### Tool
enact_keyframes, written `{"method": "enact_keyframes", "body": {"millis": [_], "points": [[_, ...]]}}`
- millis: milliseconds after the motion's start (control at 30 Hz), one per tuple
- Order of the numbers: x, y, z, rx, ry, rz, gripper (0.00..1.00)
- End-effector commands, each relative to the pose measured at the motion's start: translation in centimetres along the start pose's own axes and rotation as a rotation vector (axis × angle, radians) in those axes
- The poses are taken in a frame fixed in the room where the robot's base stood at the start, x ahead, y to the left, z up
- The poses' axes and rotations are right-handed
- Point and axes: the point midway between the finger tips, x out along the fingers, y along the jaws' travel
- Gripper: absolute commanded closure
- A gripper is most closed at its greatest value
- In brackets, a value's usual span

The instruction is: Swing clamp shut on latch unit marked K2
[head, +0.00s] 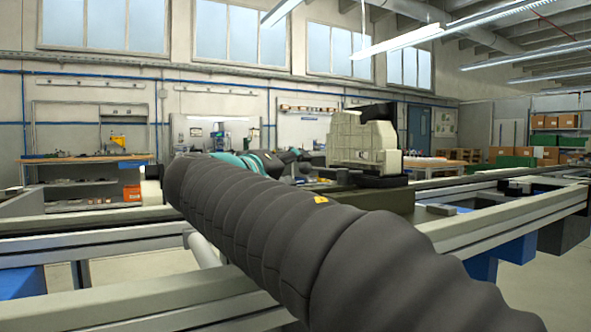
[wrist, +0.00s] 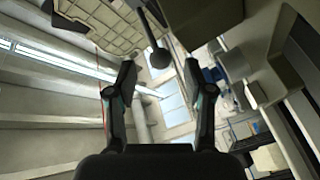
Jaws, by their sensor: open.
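A cream, ribbed unit (head: 362,140) with a black top piece stands on a dark plate right of centre in the head view. No K2 mark can be read on it. In the wrist view a cream gridded panel (wrist: 98,22) fills the top left, and a dark lever with a round knob (wrist: 158,57) hangs near the top middle. My gripper (wrist: 159,68) is open, its two dark fingers apart and nothing between them. The knob appears just beyond the gap between the fingertips; I cannot tell whether they touch. In the head view my black-sleeved arm hides most of the gripper, left of the unit.
Pale conveyor rails (head: 500,222) run across the front and right, with blue parts below. A workbench (head: 85,158) with an orange bin stands at the back left. Shelves with brown boxes (head: 560,122) are at the far right. Open floor shows between the rails.

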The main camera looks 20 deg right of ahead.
Motion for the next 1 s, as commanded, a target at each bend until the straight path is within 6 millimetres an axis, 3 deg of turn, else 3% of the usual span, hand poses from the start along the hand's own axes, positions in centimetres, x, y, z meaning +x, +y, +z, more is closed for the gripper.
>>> {"method": "enact_keyframes", "body": {"millis": [200, 400, 867, 1000], "points": [[-4.1, -0.1, -0.1, 0.001, 0.004, -0.004, 0.48], [-6.5, -0.1, -0.1, 0.0, 0.003, -0.003, 0.48], [-7.5, 0.0, 0.0, 0.0, 0.0, -0.001, 0.48], [-7.3, 0.2, -0.4, -0.007, -0.005, 0.002, 0.8]]}}
